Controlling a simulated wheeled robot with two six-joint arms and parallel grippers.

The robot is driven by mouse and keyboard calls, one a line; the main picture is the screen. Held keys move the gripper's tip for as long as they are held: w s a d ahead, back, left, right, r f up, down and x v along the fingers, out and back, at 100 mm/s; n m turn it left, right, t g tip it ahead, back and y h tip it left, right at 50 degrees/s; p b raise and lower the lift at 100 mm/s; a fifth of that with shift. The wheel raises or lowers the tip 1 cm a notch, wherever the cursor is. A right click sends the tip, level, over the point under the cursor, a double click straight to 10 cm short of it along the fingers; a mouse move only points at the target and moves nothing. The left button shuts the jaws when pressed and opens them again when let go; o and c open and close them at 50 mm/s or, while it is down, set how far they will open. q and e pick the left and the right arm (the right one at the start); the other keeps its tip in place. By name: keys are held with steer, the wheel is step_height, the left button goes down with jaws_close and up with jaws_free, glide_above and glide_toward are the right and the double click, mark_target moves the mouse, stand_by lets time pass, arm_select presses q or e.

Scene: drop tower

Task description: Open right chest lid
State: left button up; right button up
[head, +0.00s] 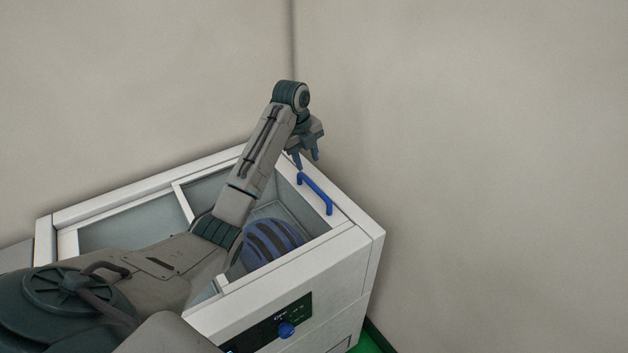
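A white chest (280,293) stands in the corner of the walls, seen from above. A blue bar handle (316,194) sits along the right rim of its right section. I cannot tell whether a clear pane covers that section. My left gripper (306,162) is just beyond the far end of the handle, fingers pointing down and apart. It appears open and empty, not around the handle. My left arm hides part of the chest's middle. My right gripper is not in view.
A blue and dark striped round object (270,243) lies inside the right section. A white divider (183,202) separates it from the left section. A dark control panel (270,328) with a blue knob (286,329) is on the front. Walls stand close behind and to the right.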

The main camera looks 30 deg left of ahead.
mark_target(313, 184)
arm_select(q)
steer(key=f, duration=0.3)
steer(key=w+f+p, duration=0.1)
steer(key=f, duration=0.2)
steer(key=f+p, duration=0.1)
steer(key=f, duration=0.2)
steer(key=shift+w+d+f, duration=0.2)
steer(key=shift+w+d, duration=0.1)
steer(key=shift+d, duration=0.05)
jaws_close()
